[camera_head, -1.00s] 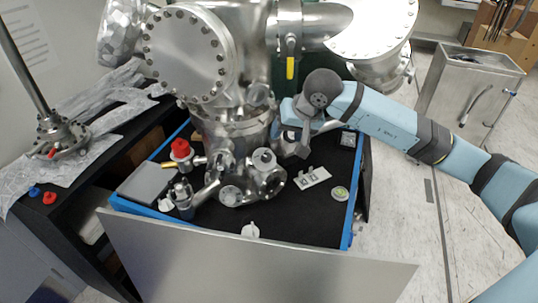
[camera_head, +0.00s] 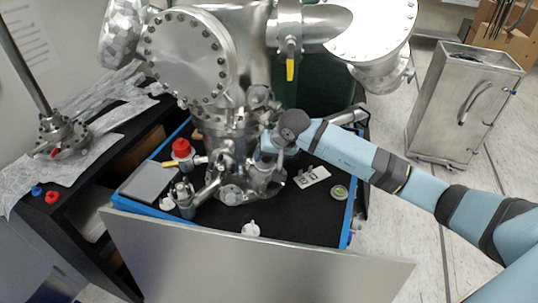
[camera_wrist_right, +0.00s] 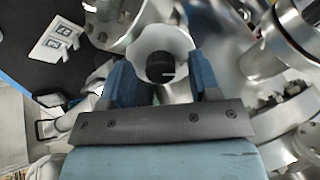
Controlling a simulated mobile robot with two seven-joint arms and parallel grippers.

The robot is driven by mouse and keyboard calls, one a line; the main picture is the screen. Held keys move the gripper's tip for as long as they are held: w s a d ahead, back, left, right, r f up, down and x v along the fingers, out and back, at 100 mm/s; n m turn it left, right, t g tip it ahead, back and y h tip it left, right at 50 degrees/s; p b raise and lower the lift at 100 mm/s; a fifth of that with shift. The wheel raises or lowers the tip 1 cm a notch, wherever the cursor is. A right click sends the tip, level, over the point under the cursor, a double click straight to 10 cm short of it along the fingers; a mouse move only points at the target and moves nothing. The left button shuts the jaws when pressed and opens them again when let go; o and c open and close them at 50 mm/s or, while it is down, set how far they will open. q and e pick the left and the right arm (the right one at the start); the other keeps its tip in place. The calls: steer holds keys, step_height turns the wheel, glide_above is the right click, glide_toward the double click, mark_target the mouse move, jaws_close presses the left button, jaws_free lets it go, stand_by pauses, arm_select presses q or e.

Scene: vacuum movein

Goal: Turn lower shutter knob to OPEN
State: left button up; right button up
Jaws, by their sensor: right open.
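A dark round knob (camera_wrist_right: 160,67) with a short pale mark shows in the right wrist view, against a bright round metal fitting (camera_wrist_right: 150,42). It appears to be the shutter knob, but no OPEN lettering is readable. My right gripper (camera_wrist_right: 163,70) is open, with one blue finger on each side of the knob; I cannot tell whether either touches it. In the head view my right gripper (camera_head: 268,147) is at the right side of the steel chamber's lower part (camera_head: 228,140), and my wrist hides the knob there. My left gripper is not in view.
A white plate with two small squares (camera_head: 312,176) and a round greenish item (camera_head: 339,192) lie on the black tabletop right of the chamber. A red-capped valve (camera_head: 182,150) stands left. Metal ports crowd around my right gripper. A grey panel (camera_head: 260,262) spans the front.

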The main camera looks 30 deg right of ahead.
steer(key=c, duration=0.9)
